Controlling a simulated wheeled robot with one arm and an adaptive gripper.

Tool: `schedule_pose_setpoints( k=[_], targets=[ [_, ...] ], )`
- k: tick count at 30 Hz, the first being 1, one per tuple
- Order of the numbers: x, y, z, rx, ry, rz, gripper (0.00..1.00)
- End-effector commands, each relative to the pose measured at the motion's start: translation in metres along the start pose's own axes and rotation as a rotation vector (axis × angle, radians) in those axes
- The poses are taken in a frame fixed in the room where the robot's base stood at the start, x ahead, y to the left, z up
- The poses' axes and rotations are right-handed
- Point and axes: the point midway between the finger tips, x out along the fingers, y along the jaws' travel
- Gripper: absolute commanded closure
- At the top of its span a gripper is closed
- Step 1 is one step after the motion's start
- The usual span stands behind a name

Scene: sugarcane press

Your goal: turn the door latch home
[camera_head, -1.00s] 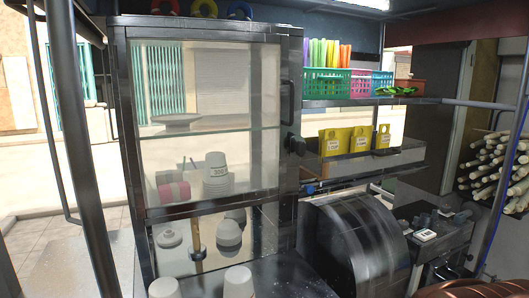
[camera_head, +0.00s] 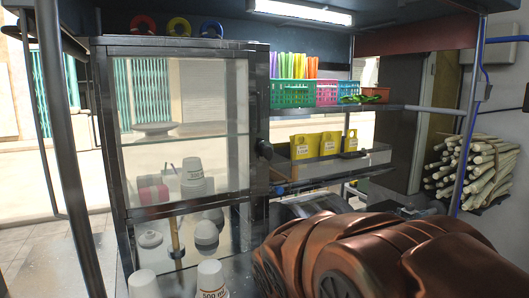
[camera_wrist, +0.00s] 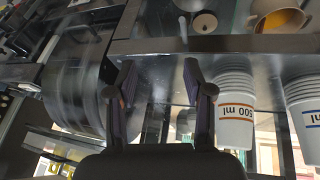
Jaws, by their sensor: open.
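The glass cabinet door (camera_head: 186,120) stands on the left in the head view and looks closed in its dark frame. The door latch (camera_head: 264,150), a dark knob, is on the frame at the door's right edge, below a black handle (camera_head: 262,101). Its exact angle is too small to tell. My gripper (camera_wrist: 158,80) is open and empty in the wrist view, its two dark fingers apart below a dark shelf edge. The latch cannot be made out in the wrist view. My gripper does not show in the head view.
Stacked paper cups (camera_wrist: 236,105) stand right of my fingers in the wrist view; a dark drum (camera_wrist: 75,100) is on the left. Yellow boxes (camera_head: 318,145) and coloured baskets (camera_head: 292,93) sit on shelves right of the cabinet. Sugarcane (camera_head: 475,170) is stacked far right.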

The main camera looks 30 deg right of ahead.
Motion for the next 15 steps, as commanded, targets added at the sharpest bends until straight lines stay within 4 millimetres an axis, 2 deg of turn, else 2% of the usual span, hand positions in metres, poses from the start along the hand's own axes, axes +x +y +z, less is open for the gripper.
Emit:
schedule_pose_setpoints(
  k=[1,6,9,15],
  targets=[
    [-0.001,0.016,-0.030,0.030,0.075,0.025,0.48],
    [-0.013,0.061,-0.126,0.089,0.351,0.076,0.48],
    [-0.026,0.084,-0.176,0.103,0.503,0.085,0.48],
    [-0.058,0.118,-0.257,0.091,0.780,0.051,0.48]
  ],
)
